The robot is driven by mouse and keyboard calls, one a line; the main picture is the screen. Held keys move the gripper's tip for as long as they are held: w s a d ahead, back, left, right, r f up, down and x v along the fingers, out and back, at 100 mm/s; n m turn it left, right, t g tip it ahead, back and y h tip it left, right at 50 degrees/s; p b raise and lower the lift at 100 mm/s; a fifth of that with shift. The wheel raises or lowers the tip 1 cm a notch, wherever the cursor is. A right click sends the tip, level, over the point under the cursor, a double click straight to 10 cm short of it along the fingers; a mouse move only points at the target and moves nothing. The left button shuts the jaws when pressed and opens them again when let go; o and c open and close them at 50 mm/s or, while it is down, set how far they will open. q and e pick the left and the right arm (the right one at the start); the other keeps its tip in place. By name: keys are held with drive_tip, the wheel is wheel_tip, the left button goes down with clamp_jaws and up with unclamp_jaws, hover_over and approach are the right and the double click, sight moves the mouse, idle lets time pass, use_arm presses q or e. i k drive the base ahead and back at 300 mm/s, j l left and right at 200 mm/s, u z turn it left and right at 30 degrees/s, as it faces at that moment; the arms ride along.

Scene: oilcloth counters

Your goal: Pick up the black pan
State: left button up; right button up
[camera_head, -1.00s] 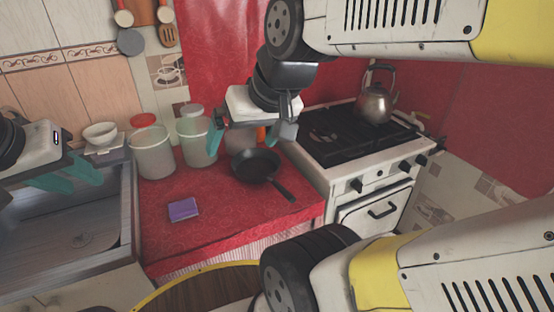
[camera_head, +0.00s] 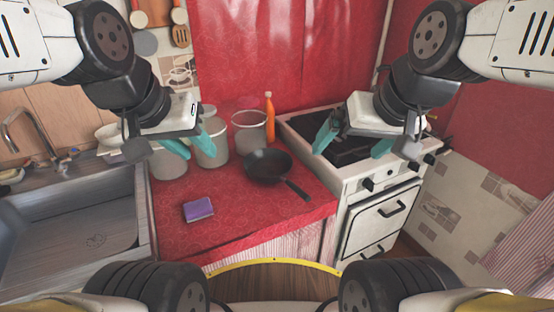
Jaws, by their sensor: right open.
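The black pan (camera_head: 267,166) lies on the red counter, left of the stove, with its handle pointing toward the front right. My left gripper (camera_head: 203,155) is open and empty, left of the pan, above the counter in front of the containers. My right gripper (camera_head: 346,150) is open and empty, right of the pan, over the stove's near left part. Neither gripper touches the pan, and the pan is in full view.
A purple sponge (camera_head: 198,209) lies on the red counter (camera_head: 235,225) front left. Clear containers (camera_head: 249,132) and an orange bottle (camera_head: 269,118) stand behind the pan. The sink (camera_head: 75,235) is left, the stove (camera_head: 375,175) right. The counter front is mostly clear.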

sight(265, 165)
drive_tip(key=k+j, duration=0.25)
drive_tip(key=j, duration=0.15)
drive_tip(key=k+j, duration=0.25)
drive_tip(key=j, duration=0.2)
drive_tip(key=k+j+u, duration=0.1)
drive_tip(key=k+j, duration=0.15)
drive_tip(key=j, duration=0.15)
drive_tip(key=i+j, duration=0.25)
drive_tip(key=i, duration=0.2)
